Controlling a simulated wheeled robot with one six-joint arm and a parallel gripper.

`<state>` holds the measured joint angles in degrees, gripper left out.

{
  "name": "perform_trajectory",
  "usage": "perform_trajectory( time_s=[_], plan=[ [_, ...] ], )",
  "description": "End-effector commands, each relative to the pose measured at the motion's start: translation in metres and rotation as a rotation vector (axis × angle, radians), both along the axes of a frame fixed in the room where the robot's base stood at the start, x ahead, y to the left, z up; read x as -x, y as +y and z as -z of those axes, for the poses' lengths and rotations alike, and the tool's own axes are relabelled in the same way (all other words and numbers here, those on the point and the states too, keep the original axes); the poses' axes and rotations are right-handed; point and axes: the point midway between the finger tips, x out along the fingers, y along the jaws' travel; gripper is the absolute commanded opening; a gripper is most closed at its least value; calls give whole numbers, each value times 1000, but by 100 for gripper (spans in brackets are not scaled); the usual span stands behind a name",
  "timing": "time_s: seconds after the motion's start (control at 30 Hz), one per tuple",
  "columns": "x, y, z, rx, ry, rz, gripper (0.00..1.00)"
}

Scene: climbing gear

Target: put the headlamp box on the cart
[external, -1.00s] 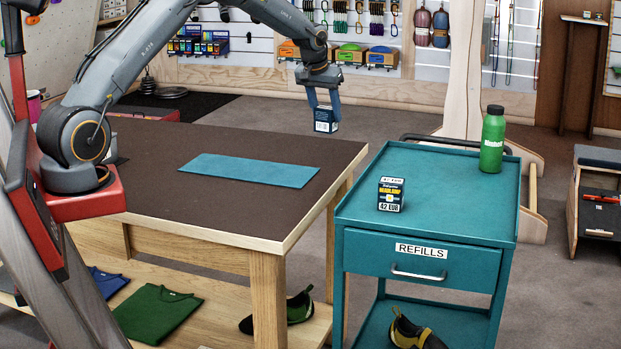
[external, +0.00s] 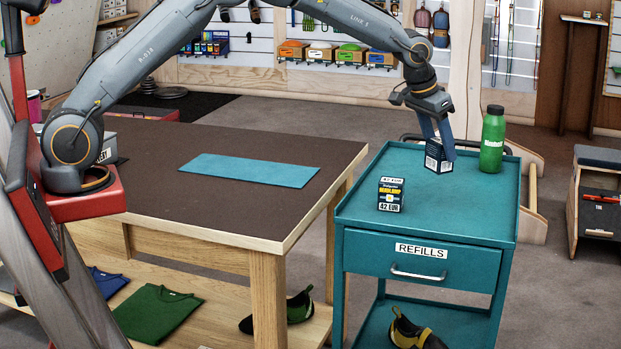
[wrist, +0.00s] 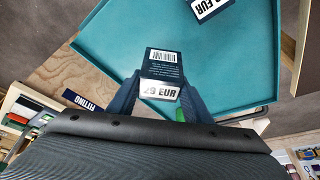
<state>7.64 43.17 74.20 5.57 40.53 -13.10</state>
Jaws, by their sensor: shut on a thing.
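My gripper (external: 440,152) is shut on a small dark blue box (external: 436,158) over the back part of the teal cart (external: 440,220). The wrist view shows the held box (wrist: 162,65) between both fingers, with a barcode and a "29 EUR" label. The held box looks upright and at or just above the cart top; I cannot tell whether it touches. A second dark box (external: 391,194), printed "HEADLAMP" and "42 EUR", stands nearer the cart's front; part of a box with a "EUR" label (wrist: 210,8) shows in the wrist view.
A green bottle (external: 492,140) stands close to the right of the held box on the cart. The cart has raised rims and a drawer marked "REFILLS" (external: 421,250). A brown-topped table (external: 240,215) with a blue mat (external: 248,170) is at the left. The cart's front right is clear.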

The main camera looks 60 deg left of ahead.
Motion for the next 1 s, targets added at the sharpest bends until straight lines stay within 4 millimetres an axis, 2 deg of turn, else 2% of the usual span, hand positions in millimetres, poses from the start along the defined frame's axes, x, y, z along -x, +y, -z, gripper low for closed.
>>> perform_trajectory(
  time_s=[0.03,0.1,0.2,0.5,0.67,0.9,1.0],
  plan=[
    [1,-11,-1,0,-1,14,20],
    [2,-20,-1,0,-1,26,20],
    [4,-26,6,-1,2,33,20],
    [4,-26,54,-2,1,35,20],
    [4,-26,64,-1,0,34,20],
    [4,-25,94,-1,1,33,20],
    [3,-26,98,0,-1,33,20]
  ],
)
